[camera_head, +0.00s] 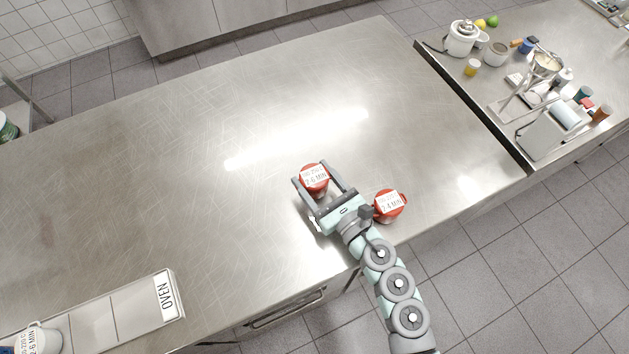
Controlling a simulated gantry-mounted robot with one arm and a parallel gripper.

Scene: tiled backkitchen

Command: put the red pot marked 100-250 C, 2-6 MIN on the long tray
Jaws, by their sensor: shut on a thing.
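The red pot with the white lid label (314,177), whose lower line seems to read 2-6 MIN, is between the two fingers of my gripper (312,173). My gripper is shut on it. I cannot tell whether the pot touches the table or is slightly lifted. The long tray (128,308) lies at the lower left, with a plate marked OVEN at its right end. Its left part runs out of the picture.
A second red pot (389,205), its label seeming to read 2-4 MIN, stands close right of my gripper. A labelled pot (40,340) sits at the tray's left end. The steel table (180,160) is clear between. A cluttered counter (455,88) is at the right.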

